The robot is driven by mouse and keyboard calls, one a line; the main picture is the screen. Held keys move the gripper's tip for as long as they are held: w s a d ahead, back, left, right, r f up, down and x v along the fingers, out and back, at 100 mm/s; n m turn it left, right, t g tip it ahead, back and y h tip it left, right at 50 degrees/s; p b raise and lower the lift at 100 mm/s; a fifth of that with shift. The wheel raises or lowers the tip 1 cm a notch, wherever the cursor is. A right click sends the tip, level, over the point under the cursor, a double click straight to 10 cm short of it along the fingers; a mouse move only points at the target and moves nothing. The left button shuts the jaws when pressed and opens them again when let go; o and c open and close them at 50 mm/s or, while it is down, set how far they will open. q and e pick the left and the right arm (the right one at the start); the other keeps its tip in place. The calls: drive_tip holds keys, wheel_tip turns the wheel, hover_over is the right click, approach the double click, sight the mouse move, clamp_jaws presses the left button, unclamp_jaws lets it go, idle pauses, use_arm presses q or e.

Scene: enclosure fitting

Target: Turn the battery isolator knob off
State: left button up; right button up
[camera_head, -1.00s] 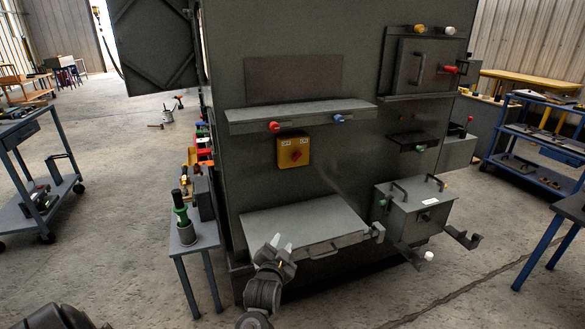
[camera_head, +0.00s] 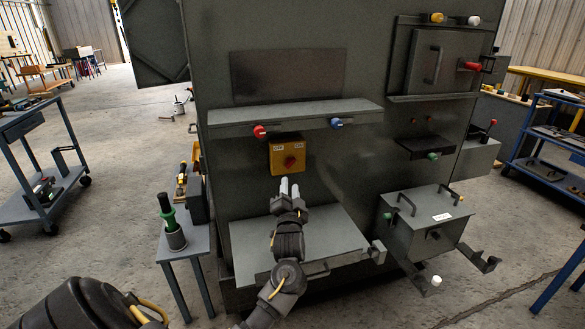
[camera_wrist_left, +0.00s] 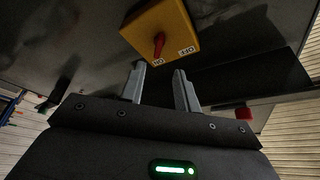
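The battery isolator is a yellow box (camera_head: 287,156) on the dark enclosure wall under a shelf. Its red knob (camera_head: 290,161) sits in the middle, with small white labels above it. In the left wrist view the red knob (camera_wrist_left: 159,44) stands on the yellow box (camera_wrist_left: 163,28), beyond the fingertips, with ON and OFF labels beside it. My left gripper (camera_head: 290,187) is just below the box, fingers pointing up at it. In the left wrist view the left gripper (camera_wrist_left: 160,80) is open and empty, apart from the knob. My right gripper is not in view.
A shelf (camera_head: 300,113) with a red knob (camera_head: 259,131) and a blue knob (camera_head: 336,123) juts out above the box. A grey ledge (camera_head: 335,240) lies below my left gripper. A lidded box (camera_head: 425,225) with handles stands at the right.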

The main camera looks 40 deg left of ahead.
sight(291, 165)
use_arm(q)
drive_tip(key=x, duration=0.9)
drive_tip(key=shift+f, duration=0.2)
drive_tip(key=shift+d, duration=0.1)
drive_tip(key=shift+c, duration=0.3)
clamp_jaws()
